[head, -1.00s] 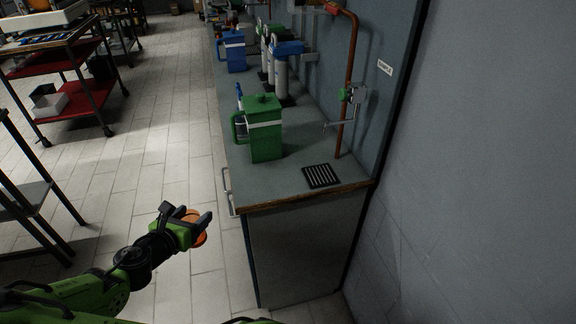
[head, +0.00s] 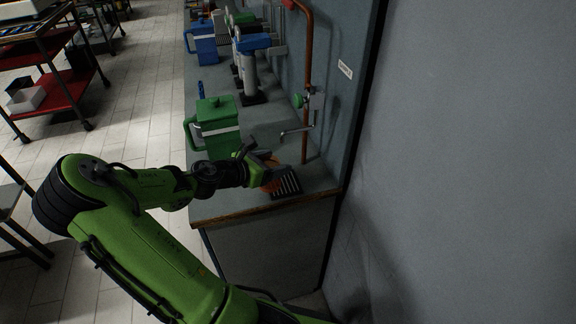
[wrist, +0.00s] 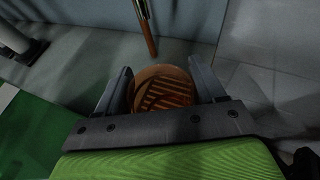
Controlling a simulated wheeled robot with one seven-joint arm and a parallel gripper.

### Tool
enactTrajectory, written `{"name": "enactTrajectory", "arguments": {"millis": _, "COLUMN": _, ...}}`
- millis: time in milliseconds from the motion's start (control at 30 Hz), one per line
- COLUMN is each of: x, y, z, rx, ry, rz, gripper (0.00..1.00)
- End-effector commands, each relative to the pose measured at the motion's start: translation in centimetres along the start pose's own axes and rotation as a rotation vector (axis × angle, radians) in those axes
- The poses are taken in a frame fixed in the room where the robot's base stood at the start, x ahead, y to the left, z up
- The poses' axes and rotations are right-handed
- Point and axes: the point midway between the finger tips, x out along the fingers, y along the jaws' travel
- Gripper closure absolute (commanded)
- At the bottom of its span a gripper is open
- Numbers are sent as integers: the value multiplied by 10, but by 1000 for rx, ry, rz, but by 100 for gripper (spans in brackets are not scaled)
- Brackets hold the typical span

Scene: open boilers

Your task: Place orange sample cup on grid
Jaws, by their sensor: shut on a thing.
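My gripper (head: 268,170) is over the counter, shut on the orange sample cup (head: 271,186). In the wrist view the cup (wrist: 163,88) sits between the two fingers (wrist: 160,90), and I look at its round orange rim with a striped pattern inside it. The black slatted grid (head: 287,188) lies on the counter's near end, right beside and partly behind the cup in the head view. I cannot tell whether the cup touches the grid.
A green lidded jug (head: 217,128) stands on the counter (head: 225,207) left of the gripper. A copper pipe (head: 305,110) with a tap (head: 298,131) rises behind the grid. A blue jug (head: 203,47) and grey cylinders stand farther back. A wall closes off the right.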

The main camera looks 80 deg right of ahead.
Motion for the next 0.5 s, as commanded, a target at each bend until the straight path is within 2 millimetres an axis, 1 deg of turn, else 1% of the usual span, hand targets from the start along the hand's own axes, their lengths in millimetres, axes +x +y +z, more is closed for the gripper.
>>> {"name": "enactTrajectory", "arguments": {"millis": 33, "x": 15, "y": -1, "z": 4, "rx": 4, "ry": 0, "rz": -5, "gripper": 61}}
{"name": "enactTrajectory", "arguments": {"millis": 100, "x": 29, "y": -1, "z": 11, "rx": 2, "ry": 0, "rz": -3, "gripper": 61}}
{"name": "enactTrajectory", "arguments": {"millis": 300, "x": 52, "y": 0, "z": 21, "rx": 1, "ry": -1, "rz": 0, "gripper": 61}}
{"name": "enactTrajectory", "arguments": {"millis": 333, "x": 54, "y": 0, "z": 16, "rx": -3, "ry": 0, "rz": 0, "gripper": 61}}
{"name": "enactTrajectory", "arguments": {"millis": 400, "x": 60, "y": 0, "z": -1, "rx": -6, "ry": 1, "rz": 0, "gripper": 61}}
{"name": "enactTrajectory", "arguments": {"millis": 500, "x": 65, "y": 1, "z": -14, "rx": -3, "ry": 1, "rz": 1, "gripper": 61}}
